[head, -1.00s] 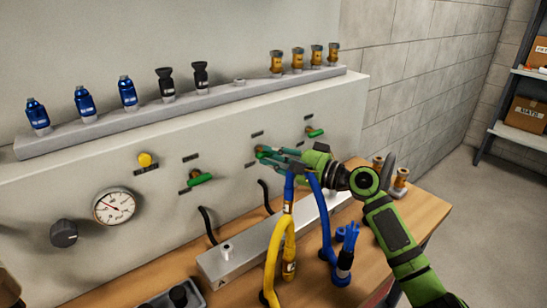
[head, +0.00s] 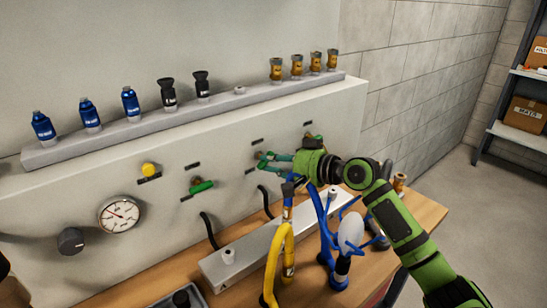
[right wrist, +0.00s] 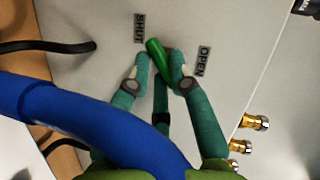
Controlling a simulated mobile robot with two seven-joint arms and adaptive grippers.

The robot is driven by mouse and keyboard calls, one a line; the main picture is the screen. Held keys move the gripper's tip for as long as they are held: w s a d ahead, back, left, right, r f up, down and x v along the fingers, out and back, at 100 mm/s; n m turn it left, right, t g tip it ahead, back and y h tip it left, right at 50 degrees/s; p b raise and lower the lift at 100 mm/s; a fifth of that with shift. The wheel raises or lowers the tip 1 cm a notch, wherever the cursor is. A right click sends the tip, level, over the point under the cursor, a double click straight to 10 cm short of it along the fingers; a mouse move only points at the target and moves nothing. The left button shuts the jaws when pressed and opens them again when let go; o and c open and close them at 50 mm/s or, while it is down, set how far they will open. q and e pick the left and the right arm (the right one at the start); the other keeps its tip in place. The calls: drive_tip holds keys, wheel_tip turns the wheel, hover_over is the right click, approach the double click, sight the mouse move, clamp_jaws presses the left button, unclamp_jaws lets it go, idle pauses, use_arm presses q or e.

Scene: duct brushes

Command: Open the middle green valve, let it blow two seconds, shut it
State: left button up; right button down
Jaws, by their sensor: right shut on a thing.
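The middle green valve (right wrist: 158,58) is in the right wrist view, its handle between a SHUT label (right wrist: 139,28) and an OPEN label (right wrist: 204,61). My right gripper (head: 266,161) is shut on this handle, with fingertips on both sides of it. In the head view the fingers mostly hide the valve. A blue hose (head: 322,215) hangs below my right gripper and crosses the right wrist view. My left gripper is not in view.
Another green valve (head: 202,186) is to the left, and one more (head: 312,140) to the right, partly behind my gripper. A yellow hose (head: 276,258) stands before the grey rail (head: 240,262). A gauge (head: 119,214) and yellow button (head: 149,170) are on the panel.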

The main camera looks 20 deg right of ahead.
drive_tip(key=n+h+p, duration=0.1)
drive_tip(key=n+p, duration=0.1)
drive_tip(key=p, duration=0.1)
drive_tip(key=n+h+p, duration=0.3)
drive_tip(key=n+p, duration=0.2)
drive_tip(key=shift+s+a+r+h+p, duration=0.1)
drive_tip(key=shift+a+r+h+p, duration=0.1)
drive_tip(key=shift+r+h+p, duration=0.15)
idle(0.4)
drive_tip(key=c, duration=1.1)
unclamp_jaws()
drive_tip(key=shift+s, duration=0.1)
